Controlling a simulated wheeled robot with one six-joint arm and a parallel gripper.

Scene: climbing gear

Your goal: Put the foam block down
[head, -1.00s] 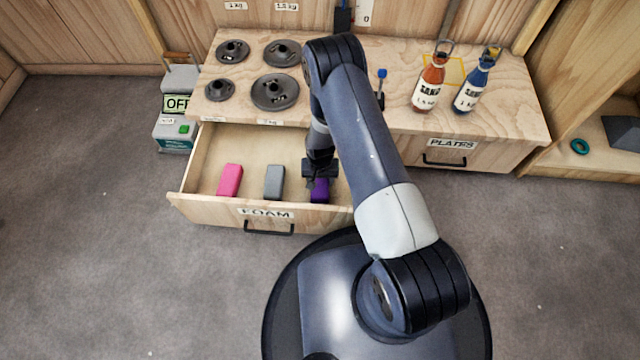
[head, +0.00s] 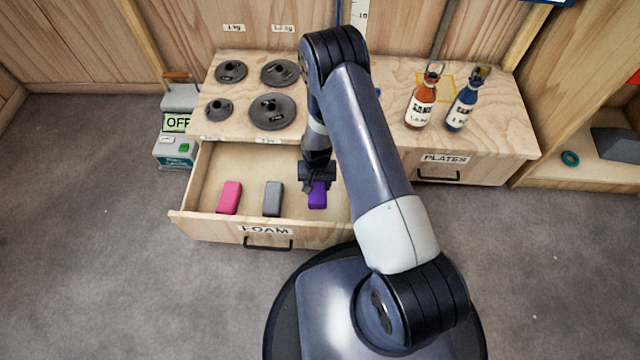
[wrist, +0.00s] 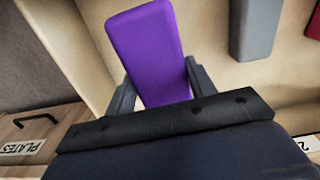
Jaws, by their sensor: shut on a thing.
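A purple foam block (head: 317,197) is held between the fingers of my gripper (head: 317,184), inside or just over the right part of the open FOAM drawer (head: 190,222). In the wrist view the purple block (wrist: 146,50) stands out between the two fingers of my gripper (wrist: 158,88), which are shut on it. Whether the block touches the drawer floor is not clear. A pink foam block (head: 229,197) and a grey foam block (head: 273,198) lie to its left in the drawer, apart from each other. The grey block also shows in the wrist view (wrist: 254,25).
Several dark weight plates (head: 271,111) lie on the bench top behind the drawer. An orange bottle (head: 421,106) and a blue bottle (head: 463,108) stand at its right. The PLATES drawer (head: 440,160) is shut. A scale-like device (head: 175,148) stands left.

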